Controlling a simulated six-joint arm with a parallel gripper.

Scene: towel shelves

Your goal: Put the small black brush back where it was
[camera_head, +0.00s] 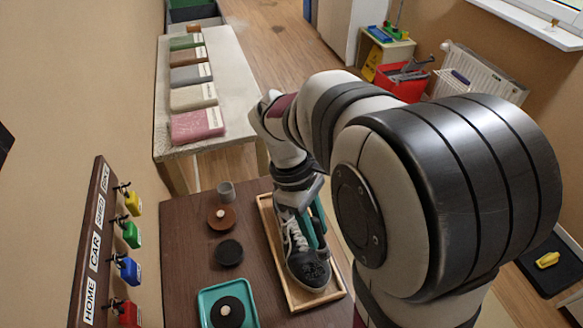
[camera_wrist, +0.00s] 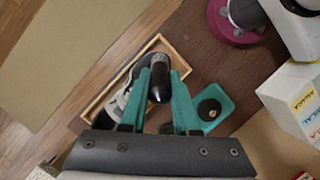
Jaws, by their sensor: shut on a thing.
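My gripper (camera_wrist: 166,72) has teal fingers and is shut on the small black brush (camera_wrist: 158,90), a dark rounded piece between the fingers in the wrist view. In the head view my gripper (camera_head: 314,222) is beside the black shoe (camera_head: 308,265), at its right side and over the wooden tray (camera_head: 266,215). The brush is hidden in the head view. I cannot tell whether the brush touches the shoe. The shoe lies in the tray, its toe towards the bottom of the picture.
A teal tray (camera_head: 206,300) holds a black disc with a pale knob (camera_head: 226,311). A black disc (camera_head: 229,252), a brown disc with a knob (camera_head: 221,218) and a grey cup (camera_head: 226,190) stand left of the wooden tray. Keys hang on a labelled rack (camera_head: 90,260).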

